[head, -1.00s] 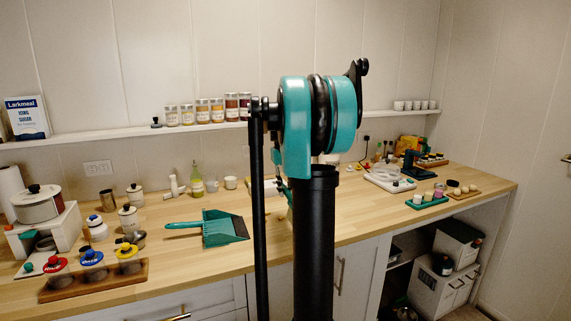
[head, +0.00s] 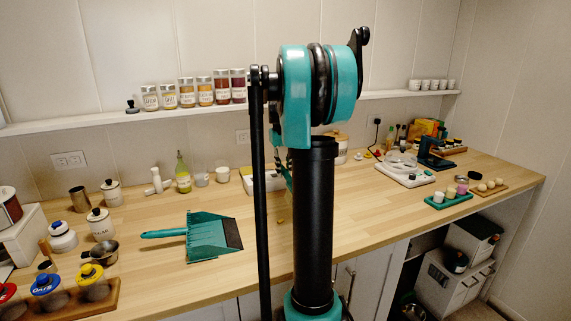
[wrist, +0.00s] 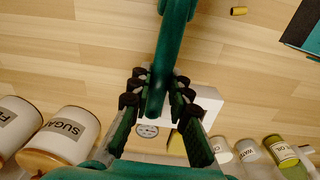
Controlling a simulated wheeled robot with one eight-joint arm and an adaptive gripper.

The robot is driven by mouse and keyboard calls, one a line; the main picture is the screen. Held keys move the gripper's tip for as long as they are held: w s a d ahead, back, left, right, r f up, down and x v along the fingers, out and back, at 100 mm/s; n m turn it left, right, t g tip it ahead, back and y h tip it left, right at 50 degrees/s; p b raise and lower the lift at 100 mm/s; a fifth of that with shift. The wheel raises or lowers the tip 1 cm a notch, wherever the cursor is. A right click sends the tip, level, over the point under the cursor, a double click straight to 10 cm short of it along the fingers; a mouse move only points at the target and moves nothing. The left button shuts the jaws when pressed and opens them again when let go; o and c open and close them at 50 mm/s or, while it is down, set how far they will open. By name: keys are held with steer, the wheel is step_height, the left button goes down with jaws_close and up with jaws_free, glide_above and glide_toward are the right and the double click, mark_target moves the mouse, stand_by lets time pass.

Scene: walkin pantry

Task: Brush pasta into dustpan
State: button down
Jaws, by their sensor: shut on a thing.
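In the wrist view my gripper (wrist: 158,90) is shut on a green handle (wrist: 176,35), which looks like the brush's. The handle's far end runs out of the picture, so no bristles show. A green dustpan (head: 207,232) with a dark front lip lies on the wooden counter, handle to the left, lip to the right. Part of it shows at the wrist view's top right corner (wrist: 300,28). A small yellow pasta piece (wrist: 238,11) lies on the counter, apart from the dustpan. It is a speck (head: 281,221) in the head view, where my arm mostly hides my gripper.
A wooden rack (head: 85,301) of lidded jars is at front left.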

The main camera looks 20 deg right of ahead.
steer(key=f, duration=0.2)
steer(key=a+f, duration=0.1)
steer(key=f, duration=0.1)
steer(key=shift+a+f, duration=0.15)
steer(key=shift+f, duration=0.25)
steer(key=a, duration=0.9)
steer(key=w+a, duration=0.1)
steer(key=a, duration=1.8)
steer(key=shift+w+a+r, duration=0.2)
steer(key=shift+w+a, duration=0.1)
steer(key=shift+a, duration=0.05)
steer(key=d+r, duration=0.5)
steer(key=r, duration=0.4)
steer(key=shift+s, duration=0.15)
